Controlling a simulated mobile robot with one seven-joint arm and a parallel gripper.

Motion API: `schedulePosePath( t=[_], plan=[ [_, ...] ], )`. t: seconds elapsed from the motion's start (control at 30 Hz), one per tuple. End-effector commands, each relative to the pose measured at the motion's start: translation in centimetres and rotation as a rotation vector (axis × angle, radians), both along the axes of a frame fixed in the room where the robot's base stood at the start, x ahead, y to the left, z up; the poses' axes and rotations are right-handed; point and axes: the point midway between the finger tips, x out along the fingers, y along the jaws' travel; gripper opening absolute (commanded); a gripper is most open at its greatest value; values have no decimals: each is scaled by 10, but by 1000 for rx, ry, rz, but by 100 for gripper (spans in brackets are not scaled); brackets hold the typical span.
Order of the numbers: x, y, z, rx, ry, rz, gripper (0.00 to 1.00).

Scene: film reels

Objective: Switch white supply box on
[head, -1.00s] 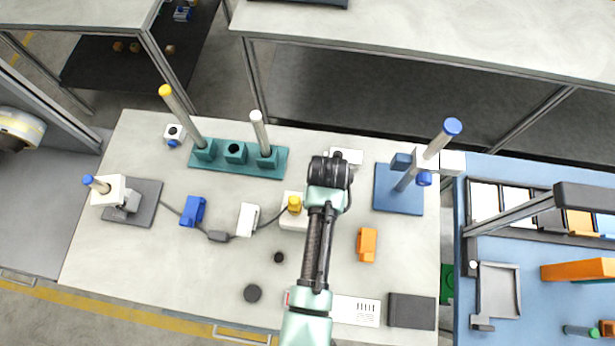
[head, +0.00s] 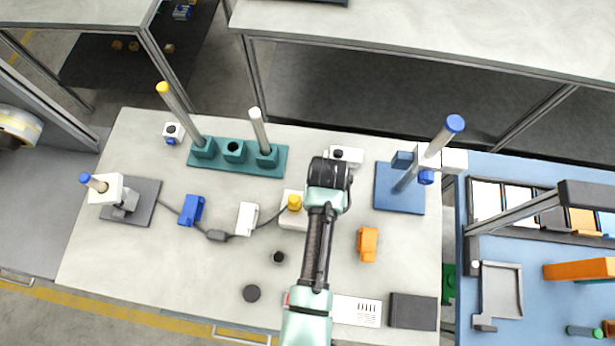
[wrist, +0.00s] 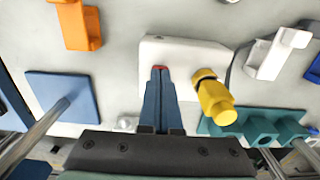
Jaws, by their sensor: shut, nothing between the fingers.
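The white supply box (head: 290,219) stands mid-table in the head view, its right part hidden by my arm. A yellow knob (head: 294,202) is on it. In the wrist view the white box (wrist: 190,57) lies ahead of my gripper (wrist: 160,72), with the yellow knob (wrist: 215,98) to the right of the fingers. My fingers are shut and empty. Their tips are at a small red part (wrist: 160,68) on the box, which they partly cover. I cannot tell whether they touch it, or which way it is set. In the head view my fingers are hidden under my wrist.
A cable links the box to a white block (head: 246,219). A teal rack (head: 236,155) with posts stands behind left. A blue base (head: 398,190) with a tall post is to the right. An orange block (head: 367,244) lies nearer. A small white box (head: 347,154) stands behind my wrist.

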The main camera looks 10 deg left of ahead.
Motion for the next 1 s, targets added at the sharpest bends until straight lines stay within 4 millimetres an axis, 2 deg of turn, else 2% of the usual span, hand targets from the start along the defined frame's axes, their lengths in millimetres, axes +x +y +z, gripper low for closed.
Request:
schedulePosePath(
  t=[0.37, 1.0],
  plan=[
    [0, 0, -2, 0, 0, 0, 0],
    [0, 0, 45, 0, 1, 0, 0]
  ],
)
